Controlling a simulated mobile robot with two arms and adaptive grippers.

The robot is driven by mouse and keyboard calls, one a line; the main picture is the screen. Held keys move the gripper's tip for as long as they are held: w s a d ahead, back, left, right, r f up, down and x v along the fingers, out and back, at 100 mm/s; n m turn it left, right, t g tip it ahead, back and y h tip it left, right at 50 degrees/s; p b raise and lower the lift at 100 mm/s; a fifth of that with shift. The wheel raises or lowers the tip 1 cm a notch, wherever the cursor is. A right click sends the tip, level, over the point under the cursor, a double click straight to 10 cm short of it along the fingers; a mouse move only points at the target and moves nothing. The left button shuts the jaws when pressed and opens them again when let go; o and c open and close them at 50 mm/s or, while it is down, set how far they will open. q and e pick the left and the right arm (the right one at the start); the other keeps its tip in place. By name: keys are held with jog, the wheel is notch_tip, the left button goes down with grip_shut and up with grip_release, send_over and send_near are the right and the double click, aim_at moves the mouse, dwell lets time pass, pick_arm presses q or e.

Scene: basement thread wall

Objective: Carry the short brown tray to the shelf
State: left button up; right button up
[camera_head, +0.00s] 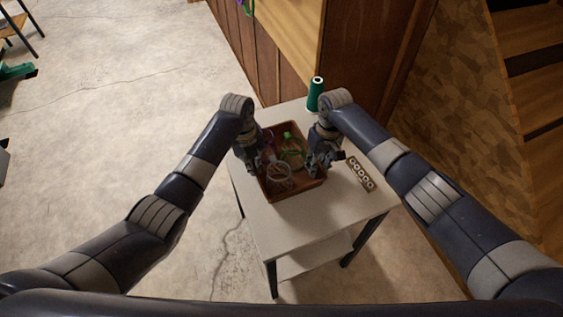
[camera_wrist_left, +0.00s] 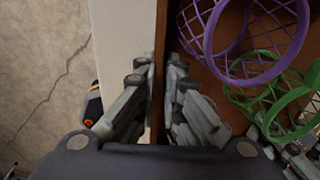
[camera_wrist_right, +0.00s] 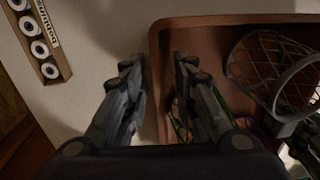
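The short brown tray (camera_head: 297,190) sits on a small white table, with net-like baskets inside, one purple (camera_wrist_left: 255,40), one green (camera_wrist_left: 290,100) and one greyish (camera_wrist_right: 275,70). My left gripper (camera_head: 252,160) is at the tray's left side. In the left wrist view its fingers (camera_wrist_left: 162,70) close on the tray's thin side wall, one finger inside and one outside. My right gripper (camera_head: 322,160) is at the opposite side. In the right wrist view its fingers (camera_wrist_right: 158,72) straddle the tray wall (camera_wrist_right: 155,60) with gaps showing, so it is open. I cannot tell which surface is the shelf.
The white table (camera_head: 320,225) has clear space in front of the tray. A green thread cone (camera_head: 315,95) stands behind it. A narrow box of white spools (camera_head: 360,175) lies to the right. Wooden cabinetry (camera_head: 365,50) rises behind; open concrete floor (camera_head: 100,110) lies left.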

pick_arm(q)
jog(key=shift+f, duration=0.45)
pick_arm(e)
jog(key=shift+f, duration=0.5)
pick_arm(q)
grip_shut()
pick_arm(e)
grip_shut()
pick_arm(q)
jog(key=shift+r, duration=0.2)
pick_arm(e)
jog(key=shift+r, duration=0.2)
